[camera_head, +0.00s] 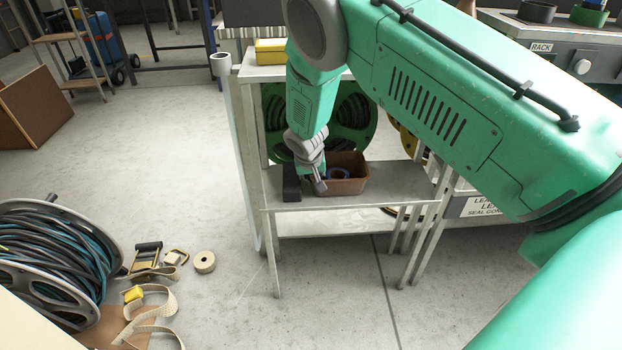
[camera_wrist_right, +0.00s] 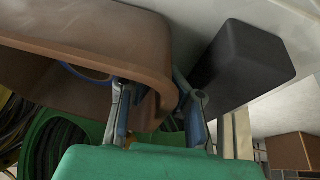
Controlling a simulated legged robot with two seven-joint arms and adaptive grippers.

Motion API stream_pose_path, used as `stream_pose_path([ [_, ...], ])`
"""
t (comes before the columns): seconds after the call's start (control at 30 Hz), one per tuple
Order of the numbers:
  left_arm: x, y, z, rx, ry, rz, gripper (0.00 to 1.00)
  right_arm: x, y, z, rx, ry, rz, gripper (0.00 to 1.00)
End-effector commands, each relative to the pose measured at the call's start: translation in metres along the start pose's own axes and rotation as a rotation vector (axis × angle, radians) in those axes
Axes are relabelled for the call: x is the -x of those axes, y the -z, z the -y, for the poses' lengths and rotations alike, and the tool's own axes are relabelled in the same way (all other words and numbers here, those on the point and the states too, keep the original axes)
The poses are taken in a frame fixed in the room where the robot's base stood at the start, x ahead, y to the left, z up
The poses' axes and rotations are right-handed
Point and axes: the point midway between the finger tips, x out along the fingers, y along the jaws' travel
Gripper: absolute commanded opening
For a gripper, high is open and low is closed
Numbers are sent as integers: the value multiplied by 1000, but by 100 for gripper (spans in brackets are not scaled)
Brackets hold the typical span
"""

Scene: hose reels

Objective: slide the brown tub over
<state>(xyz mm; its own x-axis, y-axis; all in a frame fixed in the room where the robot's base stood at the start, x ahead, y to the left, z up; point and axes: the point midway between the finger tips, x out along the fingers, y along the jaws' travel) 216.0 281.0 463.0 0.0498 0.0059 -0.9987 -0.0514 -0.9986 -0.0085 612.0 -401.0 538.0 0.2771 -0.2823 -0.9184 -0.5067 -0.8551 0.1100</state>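The brown tub (camera_head: 347,183) sits on the middle shelf of a grey metal stand, with a blue ring-shaped thing (camera_head: 338,173) partly showing inside. My right gripper (camera_head: 319,183) points down at the tub's left edge. In the right wrist view the brown tub (camera_wrist_right: 95,45) fills the upper left. My right gripper's fingers (camera_wrist_right: 157,105) are spread, one on each side of the tub's end wall, with gaps showing. A dark block (camera_wrist_right: 243,65) stands just beyond the outer finger; in the head view the block (camera_head: 291,184) is left of the tub. My left gripper is out of view.
The stand's shelf (camera_head: 300,203) has bare room along its front. A green reel (camera_head: 350,115) stands behind the tub. A yellow box (camera_head: 270,50) sits on the stand's top. A large hose reel (camera_head: 55,260) and straps lie on the floor at the left.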

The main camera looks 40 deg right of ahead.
Motion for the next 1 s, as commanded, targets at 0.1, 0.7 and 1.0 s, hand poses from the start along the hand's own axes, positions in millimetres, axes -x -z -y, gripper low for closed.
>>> stream_pose_path([
  [0.1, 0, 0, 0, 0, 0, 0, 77, 0, -1, 0, 2, -3, 1, 29],
  [0.7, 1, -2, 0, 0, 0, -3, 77, 49, 0, 2, 1, 0, -2, 29],
  [1.0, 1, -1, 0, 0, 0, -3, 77, 104, 0, 1, 1, -2, 1, 29],
])
